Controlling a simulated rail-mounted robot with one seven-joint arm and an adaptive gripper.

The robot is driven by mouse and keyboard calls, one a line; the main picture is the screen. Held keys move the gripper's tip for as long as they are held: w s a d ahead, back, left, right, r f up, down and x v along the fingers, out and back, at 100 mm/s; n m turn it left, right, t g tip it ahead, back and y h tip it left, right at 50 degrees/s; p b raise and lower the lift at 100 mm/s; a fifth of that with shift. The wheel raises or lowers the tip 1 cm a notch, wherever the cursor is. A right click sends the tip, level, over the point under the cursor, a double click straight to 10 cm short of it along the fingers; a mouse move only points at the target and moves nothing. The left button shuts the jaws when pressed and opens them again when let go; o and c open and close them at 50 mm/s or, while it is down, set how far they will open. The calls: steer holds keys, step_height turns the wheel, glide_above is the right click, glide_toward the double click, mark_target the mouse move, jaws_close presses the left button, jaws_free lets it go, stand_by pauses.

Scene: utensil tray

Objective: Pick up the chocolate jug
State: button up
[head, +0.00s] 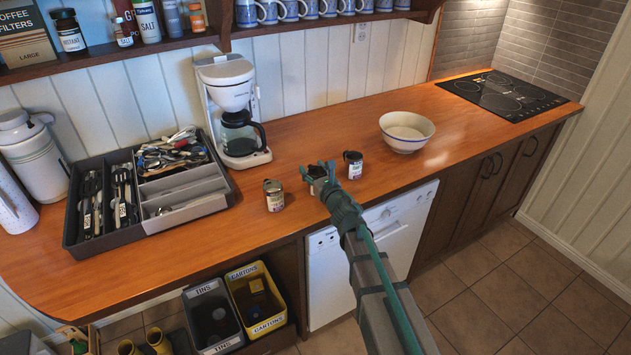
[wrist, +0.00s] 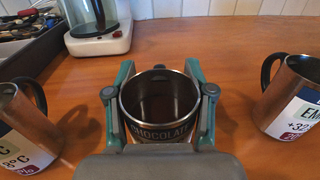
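The chocolate jug (wrist: 160,133) is a dark metal jug with an open top and the word CHOCOLATE on its front band. In the wrist view it stands between the two fingers of my gripper (wrist: 160,92), one finger close along each side. I cannot tell whether the fingers press on it. In the head view my gripper (head: 320,180) is over the counter's front part, and it mostly hides the jug. The jug's base and handle are not clearly seen.
A similar labelled jug (head: 273,195) stands to the left and another (head: 353,165) to the right, both near my gripper. A coffee maker (head: 228,90) and a utensil tray (head: 150,232) are to the left. A white bowl (head: 406,131) is to the right on the wooden counter (head: 325,125).

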jaws_close()
steer(key=shift+r, duration=0.1)
